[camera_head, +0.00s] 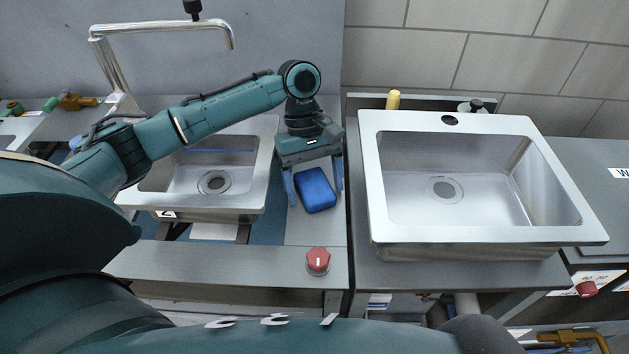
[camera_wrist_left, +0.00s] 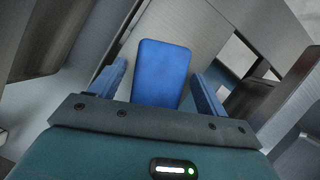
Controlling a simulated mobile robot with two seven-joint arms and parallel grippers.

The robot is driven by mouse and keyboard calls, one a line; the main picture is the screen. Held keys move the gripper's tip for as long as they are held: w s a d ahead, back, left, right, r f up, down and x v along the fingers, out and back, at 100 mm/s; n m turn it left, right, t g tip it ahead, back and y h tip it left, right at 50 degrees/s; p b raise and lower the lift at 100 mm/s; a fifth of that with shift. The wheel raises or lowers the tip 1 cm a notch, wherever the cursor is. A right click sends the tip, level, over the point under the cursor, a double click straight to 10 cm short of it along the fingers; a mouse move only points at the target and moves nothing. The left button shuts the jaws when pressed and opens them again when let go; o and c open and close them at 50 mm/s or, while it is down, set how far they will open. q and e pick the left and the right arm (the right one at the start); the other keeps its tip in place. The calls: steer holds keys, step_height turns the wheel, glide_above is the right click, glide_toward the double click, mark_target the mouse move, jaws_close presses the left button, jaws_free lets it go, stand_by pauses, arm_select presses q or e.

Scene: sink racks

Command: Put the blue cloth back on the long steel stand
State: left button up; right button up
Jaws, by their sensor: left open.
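The blue cloth (camera_head: 317,192) looks like a smooth, rounded blue block. It appears to lie on the narrow steel top (camera_head: 298,232) between the two sinks; I cannot tell whether this top is the long steel stand. My left gripper (camera_head: 315,186) points down over the cloth, with one blue finger on each side. It is open, and the cloth lies between the fingers. In the left wrist view the cloth (camera_wrist_left: 160,72) shows between the two fingers, with a gap visible on each side. Its near end is hidden behind the gripper body. My right gripper is not in view.
A steel sink (camera_head: 395,225) stands close on the right, its rim raised. A left sink (camera_head: 262,150) lies under my left arm, with a bent steel tap (camera_head: 165,27) behind. A red knob (camera_head: 318,260) sits at the front. A yellow item (camera_head: 393,99) stands behind the right sink.

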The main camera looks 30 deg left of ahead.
arm_select(q)
steer(key=v, duration=1.2)
